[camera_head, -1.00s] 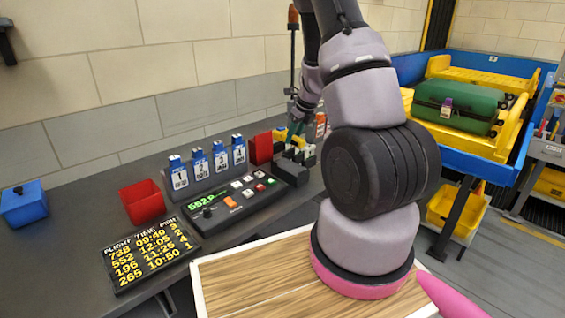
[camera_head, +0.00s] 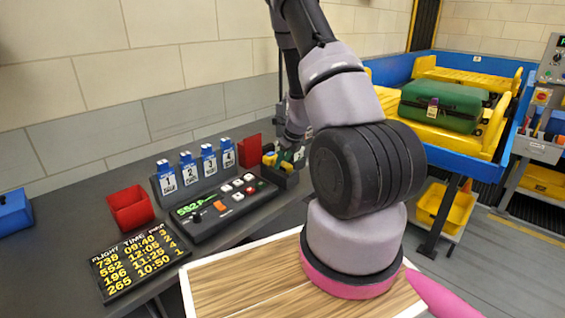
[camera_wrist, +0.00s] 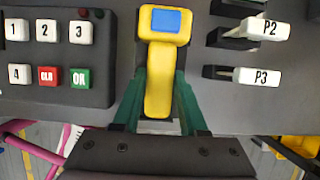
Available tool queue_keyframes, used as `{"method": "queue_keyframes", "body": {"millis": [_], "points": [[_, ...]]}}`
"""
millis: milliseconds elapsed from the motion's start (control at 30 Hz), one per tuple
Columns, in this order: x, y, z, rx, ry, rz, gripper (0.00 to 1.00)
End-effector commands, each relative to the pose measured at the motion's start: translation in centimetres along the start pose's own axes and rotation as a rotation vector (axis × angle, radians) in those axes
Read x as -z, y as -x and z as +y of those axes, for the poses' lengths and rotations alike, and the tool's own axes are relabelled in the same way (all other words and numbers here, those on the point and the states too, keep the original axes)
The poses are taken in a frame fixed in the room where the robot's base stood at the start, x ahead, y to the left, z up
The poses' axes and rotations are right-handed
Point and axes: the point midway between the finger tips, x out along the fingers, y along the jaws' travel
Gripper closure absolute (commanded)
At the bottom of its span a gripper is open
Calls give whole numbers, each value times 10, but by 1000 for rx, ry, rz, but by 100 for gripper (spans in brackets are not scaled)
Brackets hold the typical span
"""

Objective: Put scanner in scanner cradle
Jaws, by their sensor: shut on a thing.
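The yellow scanner (camera_wrist: 158,90), with a blue window on its head, is between the green fingers of my gripper (camera_wrist: 160,105) in the wrist view. My gripper is shut on it. In the head view the scanner (camera_head: 269,158) shows as a small yellow patch at my gripper (camera_head: 285,157), low over the far end of the desk, right of the keypad console. The scanner cradle cannot be made out clearly; the arm, gripper and scanner cover that spot. I cannot tell whether the scanner touches anything below it.
The keypad console (camera_head: 222,210) lies left of my gripper. White-labelled pieces P2 (camera_wrist: 262,29) and P3 (camera_wrist: 256,77) stand close to the scanner's right in the wrist view. A red bin (camera_head: 249,151) and numbered tag stand (camera_head: 200,180) are behind. A green suitcase (camera_head: 443,106) lies on the conveyor.

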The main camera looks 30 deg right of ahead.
Motion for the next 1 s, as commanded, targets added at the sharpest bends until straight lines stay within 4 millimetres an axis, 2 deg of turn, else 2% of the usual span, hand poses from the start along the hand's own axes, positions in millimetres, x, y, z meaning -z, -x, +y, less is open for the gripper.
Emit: {"method": "queue_keyframes", "body": {"millis": [33,67,100,133,433,567,667,1000], "points": [[0,-1,0,0,0,0,100],[1,-2,0,0,0,1,54],[1,-1,0,0,0,0,39],[1,-1,0,0,0,0,28],[0,-1,0,0,0,0,28],[-1,7,0,1,0,-2,28],[-1,22,-1,2,0,-3,28],[-1,93,0,2,2,-3,28]]}}
